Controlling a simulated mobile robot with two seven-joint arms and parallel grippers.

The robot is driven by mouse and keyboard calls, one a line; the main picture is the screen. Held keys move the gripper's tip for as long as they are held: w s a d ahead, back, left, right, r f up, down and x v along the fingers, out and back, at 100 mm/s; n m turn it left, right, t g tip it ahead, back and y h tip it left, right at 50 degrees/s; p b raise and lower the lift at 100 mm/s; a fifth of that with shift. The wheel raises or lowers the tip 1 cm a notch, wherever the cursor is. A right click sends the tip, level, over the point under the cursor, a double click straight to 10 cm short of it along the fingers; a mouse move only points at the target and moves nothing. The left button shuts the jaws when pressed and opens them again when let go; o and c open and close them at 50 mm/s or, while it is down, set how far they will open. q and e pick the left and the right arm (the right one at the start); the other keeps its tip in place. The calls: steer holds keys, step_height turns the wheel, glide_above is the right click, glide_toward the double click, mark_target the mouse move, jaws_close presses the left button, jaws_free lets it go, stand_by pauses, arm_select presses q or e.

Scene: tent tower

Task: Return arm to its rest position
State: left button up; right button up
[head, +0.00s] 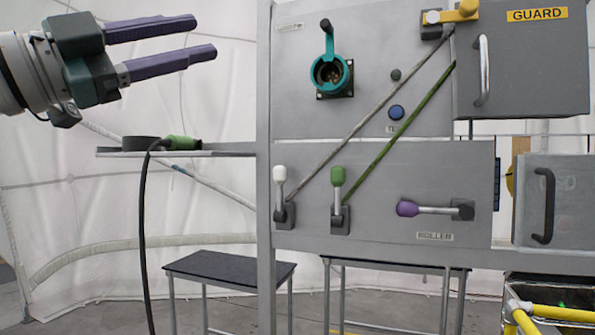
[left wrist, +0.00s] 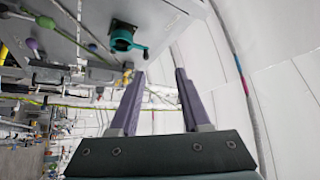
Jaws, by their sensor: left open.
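My left gripper (head: 208,38) is open and empty, with two purple fingers pointing right in the upper left of the head view. In the left wrist view its fingers (left wrist: 160,75) are spread apart with only white tent wall and a bit of the panel between and behind them. It is apart from the grey panel (head: 292,105) and touches nothing. The panel carries a teal round socket with an open lid (head: 331,72), which also shows in the left wrist view (left wrist: 122,38). My right gripper is not in view.
A small shelf (head: 226,151) left of the panel holds a green-ended plug (head: 182,142) with a hanging black cable (head: 142,235). White, green and purple levers stick out of the lower panel. A GUARD box (head: 522,65) is at upper right. Dark tables (head: 230,268) stand behind.

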arm_select(q)
steer(key=s+a+f+n+y+p, duration=0.1)
steer(key=s+f+n+y+p, duration=0.15)
steer(key=f+n+y, duration=0.85)
steer(key=s+a+f+n+y+p, duration=0.15)
steer(key=s+f+n+y, duration=0.45)
steer(key=f, duration=0.9)
steer(key=s+a+f+n+g, duration=0.1)
steer(key=s+f+g, duration=0.2)
steer(key=s, duration=0.4)
steer(key=s+a+f+n+g+p, duration=0.1)
steer(key=s+f+g, duration=0.3)
steer(key=s, duration=0.3)
steer(key=s+a+f+n+g, duration=0.1)
steer(key=s+f+g, duration=0.2)
steer(key=s, duration=0.4)
steer(key=shift+s+f+n+y, duration=0.3)
steer(key=shift+s+f, duration=0.1)
steer(key=shift+f, duration=0.5)
